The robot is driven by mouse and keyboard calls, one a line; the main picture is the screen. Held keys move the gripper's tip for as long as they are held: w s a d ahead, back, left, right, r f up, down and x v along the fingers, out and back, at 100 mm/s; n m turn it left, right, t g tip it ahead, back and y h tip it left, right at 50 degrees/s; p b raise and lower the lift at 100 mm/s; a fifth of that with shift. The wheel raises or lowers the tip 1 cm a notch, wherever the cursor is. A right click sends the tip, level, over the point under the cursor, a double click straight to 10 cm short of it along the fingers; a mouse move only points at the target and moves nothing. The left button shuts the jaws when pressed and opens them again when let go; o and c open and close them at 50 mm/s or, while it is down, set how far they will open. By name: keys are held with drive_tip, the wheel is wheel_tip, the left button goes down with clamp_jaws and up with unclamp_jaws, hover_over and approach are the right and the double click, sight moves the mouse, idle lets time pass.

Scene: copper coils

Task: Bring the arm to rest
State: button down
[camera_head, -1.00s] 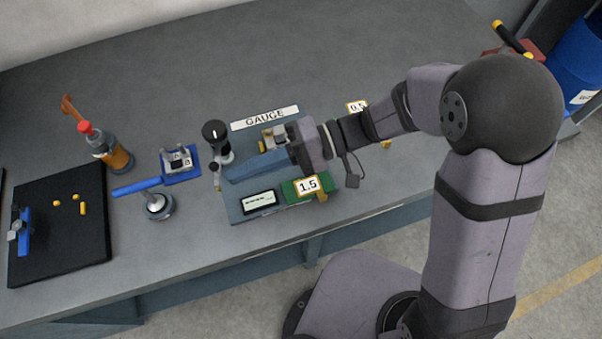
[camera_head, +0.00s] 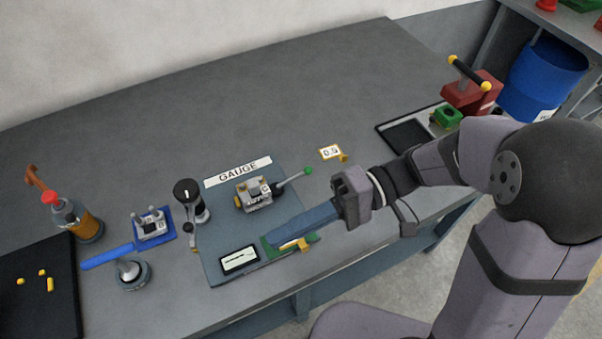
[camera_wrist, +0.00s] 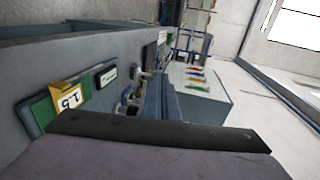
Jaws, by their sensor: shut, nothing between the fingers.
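My gripper (camera_head: 272,233) is shut and empty, with its long blue-grey fingers pointing left over the front right part of the gauge board (camera_head: 215,262). How high it is above the board I cannot tell. A grey gauge device (camera_head: 254,193) with a green-knobbed lever (camera_head: 307,171) sits uncovered behind the gripper.
A small display (camera_head: 239,260) lies on the board's front. A black-topped post (camera_head: 187,190), blue fixture (camera_head: 151,228) and bottle (camera_head: 80,222) stand to the left. A red press (camera_head: 470,92) and dark tray (camera_head: 408,138) are back right. The table's rear is clear.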

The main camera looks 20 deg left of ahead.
drive_tip(key=d+f+m+t+h+p, duration=0.4)
drive_tip(key=d+f+t+h, duration=0.15)
drive_tip(key=d, duration=0.55)
drive_tip(key=w+d+m+t+h+p, duration=0.2)
drive_tip(key=w+d+h, duration=0.1)
drive_tip(key=d, duration=0.4)
drive_tip(key=w+d+f+m+t+h+p, duration=0.1)
drive_tip(key=w+d+m+t+h+p, duration=0.1)
drive_tip(key=w+d, duration=0.3)
drive_tip(key=d+t+h, duration=0.1)
drive_tip(key=d, duration=0.2)
drive_tip(key=shift+w+m, duration=0.15)
drive_tip(key=shift+m, duration=0.15)
idle(0.5)
